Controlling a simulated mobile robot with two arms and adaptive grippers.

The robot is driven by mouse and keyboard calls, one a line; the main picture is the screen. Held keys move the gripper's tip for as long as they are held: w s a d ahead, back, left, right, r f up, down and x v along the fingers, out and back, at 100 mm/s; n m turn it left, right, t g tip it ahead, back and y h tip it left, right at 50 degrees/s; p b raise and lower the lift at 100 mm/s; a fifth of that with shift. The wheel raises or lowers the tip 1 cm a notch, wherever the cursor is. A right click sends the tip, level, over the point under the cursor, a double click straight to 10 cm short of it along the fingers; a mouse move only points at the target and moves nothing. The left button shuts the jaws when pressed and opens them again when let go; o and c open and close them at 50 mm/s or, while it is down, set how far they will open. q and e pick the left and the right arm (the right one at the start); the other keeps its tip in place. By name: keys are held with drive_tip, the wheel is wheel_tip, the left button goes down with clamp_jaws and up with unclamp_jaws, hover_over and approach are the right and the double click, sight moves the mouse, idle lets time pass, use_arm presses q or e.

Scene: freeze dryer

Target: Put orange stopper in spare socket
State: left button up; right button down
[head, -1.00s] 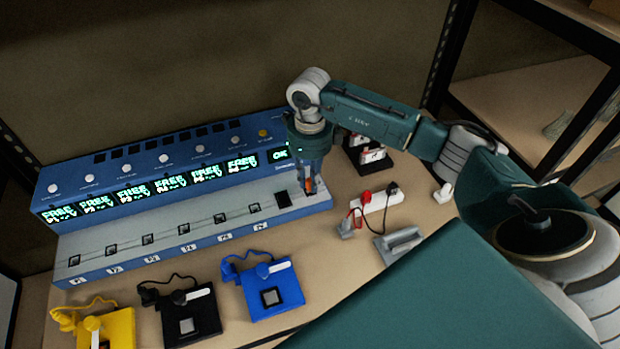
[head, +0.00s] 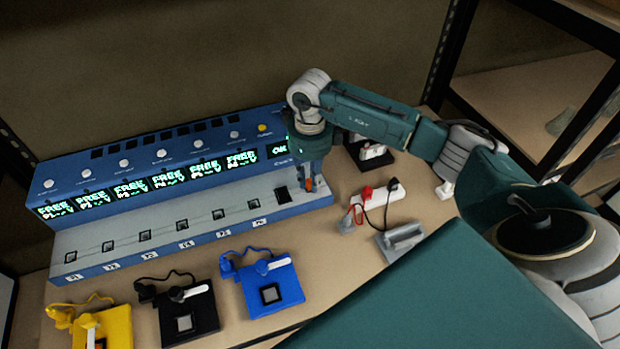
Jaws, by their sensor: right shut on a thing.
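My right gripper (head: 307,186) points down at the right end of the long blue and grey device (head: 165,235). It is shut on the small orange stopper (head: 309,183), which shows only in part between the fingers. Several smaller square sockets (head: 182,228) run in a row further left. Which one is the spare socket I cannot tell for sure. Whether the stopper touches the device is hidden by the fingers. My left gripper is not in view.
A white power strip (head: 385,207) with red and black plugs and a grey handled block (head: 402,238) lie right of the gripper. Displays read FREE, the rightmost OK.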

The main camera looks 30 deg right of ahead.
drive_tip(key=shift+f, duration=0.2)
drive_tip(key=c, duration=1.6)
unclamp_jaws()
drive_tip(key=shift+o, duration=0.2)
wheel_tip(320, 180, up, 12)
